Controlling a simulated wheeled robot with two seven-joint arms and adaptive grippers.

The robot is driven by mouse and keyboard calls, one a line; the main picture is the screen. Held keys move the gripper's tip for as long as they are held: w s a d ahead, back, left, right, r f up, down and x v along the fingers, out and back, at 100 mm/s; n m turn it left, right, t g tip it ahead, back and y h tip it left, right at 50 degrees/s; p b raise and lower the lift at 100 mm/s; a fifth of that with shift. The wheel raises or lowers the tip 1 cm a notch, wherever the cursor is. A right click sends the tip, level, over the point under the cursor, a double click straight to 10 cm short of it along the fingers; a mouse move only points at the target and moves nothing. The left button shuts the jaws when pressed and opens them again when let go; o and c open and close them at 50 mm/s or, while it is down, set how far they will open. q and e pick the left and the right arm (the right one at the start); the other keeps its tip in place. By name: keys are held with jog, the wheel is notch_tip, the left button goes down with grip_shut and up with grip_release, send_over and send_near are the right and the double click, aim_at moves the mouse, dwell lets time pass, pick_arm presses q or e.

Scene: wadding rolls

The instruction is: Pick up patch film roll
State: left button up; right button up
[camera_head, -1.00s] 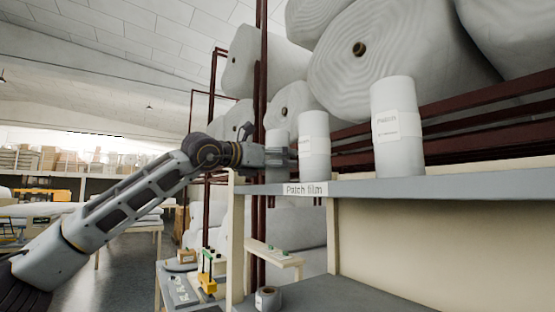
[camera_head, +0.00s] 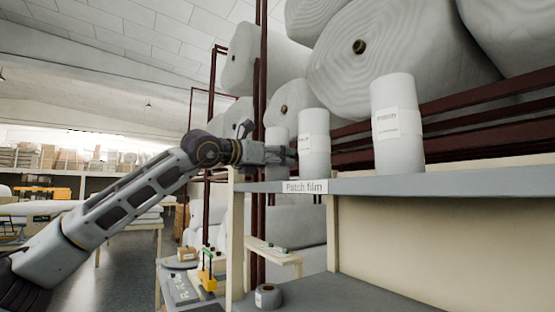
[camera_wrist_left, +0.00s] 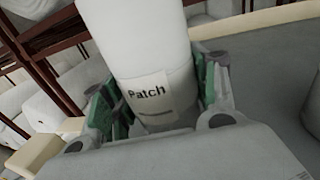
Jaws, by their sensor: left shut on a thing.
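The roll's lower end is hidden by the gripper. My right gripper is not in view.
Large wadding rolls (camera_head: 400,60) lie on a dark red rack (camera_head: 470,120) behind the shelf. A lower shelf (camera_head: 335,298) holds a small tape roll (camera_head: 268,297). A table with a yellow tool (camera_head: 207,278) stands below left. Open floor lies at left.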

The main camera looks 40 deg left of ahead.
pick_arm(q)
jog(key=shift+r, duration=0.2)
jog(key=shift+r, duration=1.15)
notch_tip(320, 180, up, 13)
jog(key=shift+p, duration=1.1)
jog(key=shift+r, duration=1.15)
